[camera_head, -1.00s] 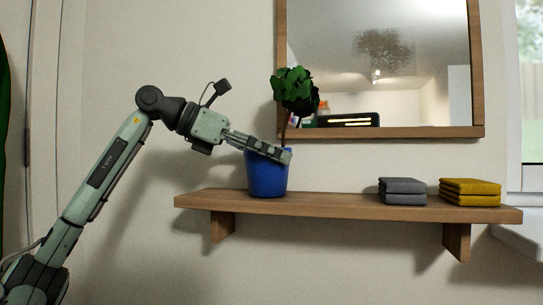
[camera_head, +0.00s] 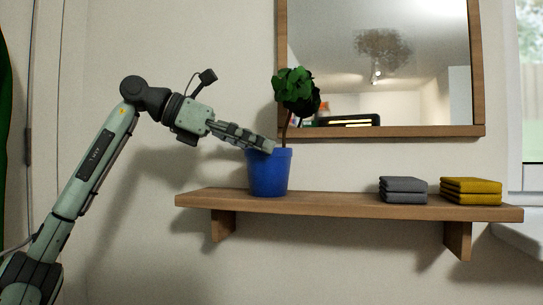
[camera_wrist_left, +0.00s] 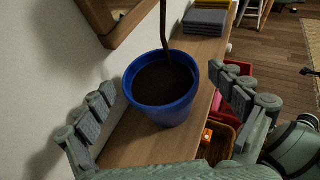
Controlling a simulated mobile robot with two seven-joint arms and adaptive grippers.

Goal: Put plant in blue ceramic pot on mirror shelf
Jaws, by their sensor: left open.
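The plant in the blue ceramic pot (camera_head: 268,175) stands upright on the left part of the wooden mirror shelf (camera_head: 330,206), below the mirror's left edge. Its green leaves (camera_head: 296,90) show above on a thin stem. My left gripper (camera_head: 268,146) is open, its fingertips near the pot's rim at the upper left. In the left wrist view the blue pot (camera_wrist_left: 163,90), with dark soil, stands on the shelf ahead of the spread fingers (camera_wrist_left: 170,100), apart from both. My right gripper is in neither view.
Folded grey towels (camera_head: 402,190) and yellow towels (camera_head: 470,191) lie on the shelf's right part. The framed mirror (camera_head: 380,132) hangs above. Shelf between pot and grey towels is clear. A red bin (camera_wrist_left: 232,72) and a basket (camera_wrist_left: 217,143) show below the shelf.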

